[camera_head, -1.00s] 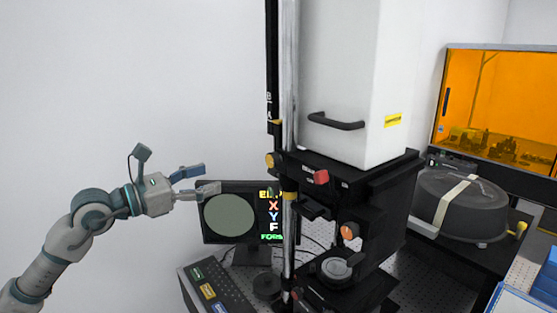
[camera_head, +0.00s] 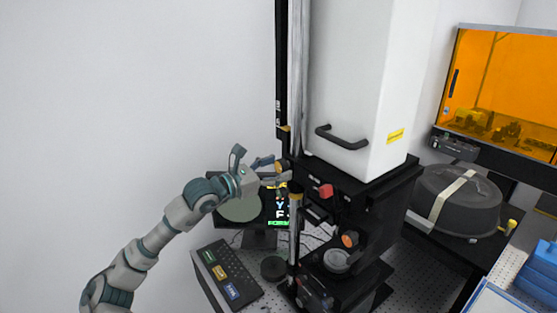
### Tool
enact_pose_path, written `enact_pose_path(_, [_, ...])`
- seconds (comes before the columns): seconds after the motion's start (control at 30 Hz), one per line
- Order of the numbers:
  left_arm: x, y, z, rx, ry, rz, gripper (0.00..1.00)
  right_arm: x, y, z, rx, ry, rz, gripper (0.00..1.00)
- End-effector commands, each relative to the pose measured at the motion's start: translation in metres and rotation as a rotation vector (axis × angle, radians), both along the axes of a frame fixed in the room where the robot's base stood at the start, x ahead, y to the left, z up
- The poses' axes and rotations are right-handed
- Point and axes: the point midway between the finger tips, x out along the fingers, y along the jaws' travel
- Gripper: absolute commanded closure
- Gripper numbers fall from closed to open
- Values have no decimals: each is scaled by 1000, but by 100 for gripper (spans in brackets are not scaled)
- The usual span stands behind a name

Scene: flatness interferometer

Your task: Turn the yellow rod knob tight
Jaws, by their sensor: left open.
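The yellow rod knob (camera_head: 282,166) sits on the left side of the interferometer's upright rod (camera_head: 296,110), about level with the red knob. My left gripper (camera_head: 275,171) reaches in from the left, in front of part of the monitor. Its two fingers are open, one above the other, and point right at the knob. The knob shows at the fingertips, partly hidden by them. I cannot tell whether the fingers touch it. My right gripper is not in view.
The white tower with a black handle (camera_head: 342,137) stands right of the rod. A red knob (camera_head: 326,191) and an orange knob (camera_head: 350,240) are on the black frame. Left is bare wall.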

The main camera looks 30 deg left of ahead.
Motion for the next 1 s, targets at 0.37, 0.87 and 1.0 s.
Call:
enact_pose_path(0.37, [6,-9,1,6,-1,-1,32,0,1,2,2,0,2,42])
enact_pose_path(0.87, [6,-7,1,-2,-1,-2,92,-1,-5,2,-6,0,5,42])
enact_pose_path(1.0, [6,-6,1,-28,9,0,92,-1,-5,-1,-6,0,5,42])
